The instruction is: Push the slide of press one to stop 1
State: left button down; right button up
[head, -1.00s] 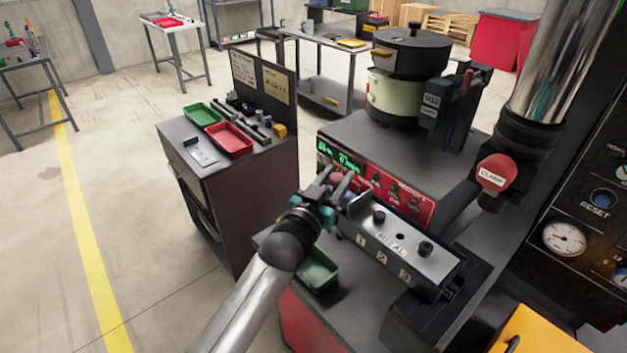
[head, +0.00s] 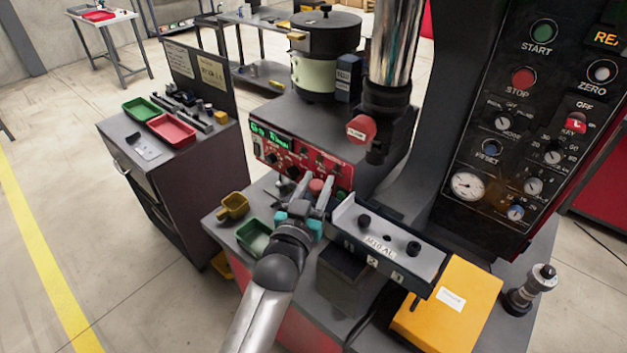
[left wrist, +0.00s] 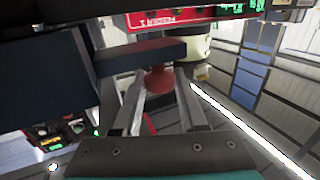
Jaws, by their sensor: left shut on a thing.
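My left gripper (head: 310,191) is shut on this knob; the left wrist view shows the red knob (left wrist: 158,80) between the two fingers (left wrist: 158,100). A dark block (head: 345,283) stands under the left half of the slide, whose right end reaches over an orange box. I cannot tell which mark is at the stop. My right gripper is out of view.
The press ram (head: 388,95) with its red clamp knob (head: 361,129) hangs above and behind the slide. The orange box (head: 455,300) is at the right end. A green tray (head: 252,236) and yellow scoop (head: 232,205) lie left. The control panel (head: 540,130) stands right.

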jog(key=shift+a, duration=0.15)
pick_arm(q)
jog(key=shift+c, duration=2.3)
grip_release()
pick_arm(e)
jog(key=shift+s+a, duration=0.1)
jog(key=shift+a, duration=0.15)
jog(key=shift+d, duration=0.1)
pick_arm(q)
jog(key=shift+s+a, duration=0.1)
jog(key=shift+s, duration=0.15)
jog(key=v, duration=1.4)
jog(key=shift+s, duration=0.35)
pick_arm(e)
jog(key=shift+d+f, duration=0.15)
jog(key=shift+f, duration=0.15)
